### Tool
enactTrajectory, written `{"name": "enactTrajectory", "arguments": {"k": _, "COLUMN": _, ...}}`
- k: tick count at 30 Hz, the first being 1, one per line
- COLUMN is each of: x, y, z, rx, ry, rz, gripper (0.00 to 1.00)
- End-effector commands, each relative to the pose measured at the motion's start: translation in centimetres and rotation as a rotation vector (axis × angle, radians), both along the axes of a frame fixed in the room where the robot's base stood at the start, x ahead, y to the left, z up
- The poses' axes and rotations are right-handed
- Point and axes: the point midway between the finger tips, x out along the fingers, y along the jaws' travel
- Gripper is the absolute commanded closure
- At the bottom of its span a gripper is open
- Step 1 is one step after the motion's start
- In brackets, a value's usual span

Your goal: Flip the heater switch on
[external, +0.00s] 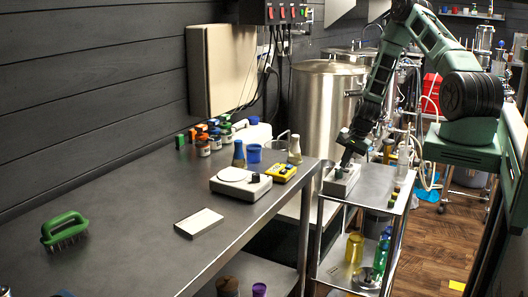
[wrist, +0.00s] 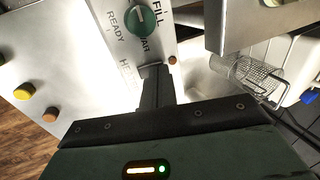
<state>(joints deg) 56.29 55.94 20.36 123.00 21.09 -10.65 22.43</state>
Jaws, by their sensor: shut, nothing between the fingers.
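A pale control box (external: 341,182) sits on the small steel cart, right of the long bench. A partly covered label starting "HE" is beside my fingertips. My gripper (wrist: 152,72) is shut and empty, with its tips at the panel beside that label. Touch cannot be told. The heater switch itself is not clearly seen; the fingers may hide it. In the external view my gripper (external: 345,165) is right over the box.
A small brown-orange round part (wrist: 172,61) is close beside the fingertips. A wire basket (wrist: 250,72) is at right. Small bottles (external: 390,200) stand at the cart's right edge; a large steel kettle (external: 325,110) stands behind.

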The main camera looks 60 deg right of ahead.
Motion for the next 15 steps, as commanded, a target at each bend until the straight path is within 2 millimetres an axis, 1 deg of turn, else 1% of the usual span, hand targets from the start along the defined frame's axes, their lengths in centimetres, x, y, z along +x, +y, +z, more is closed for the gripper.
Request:
{"name": "enactTrajectory", "arguments": {"k": 12, "x": 0.1, "y": -0.01, "z": -0.27, "rx": -0.001, "ry": 0.0, "rz": 0.001, "gripper": 1.0}}
{"name": "enactTrajectory", "arguments": {"k": 15, "x": 0.25, "y": 0.0, "z": -0.63, "rx": -0.002, "ry": 0.0, "rz": 0.002, "gripper": 1.0}}
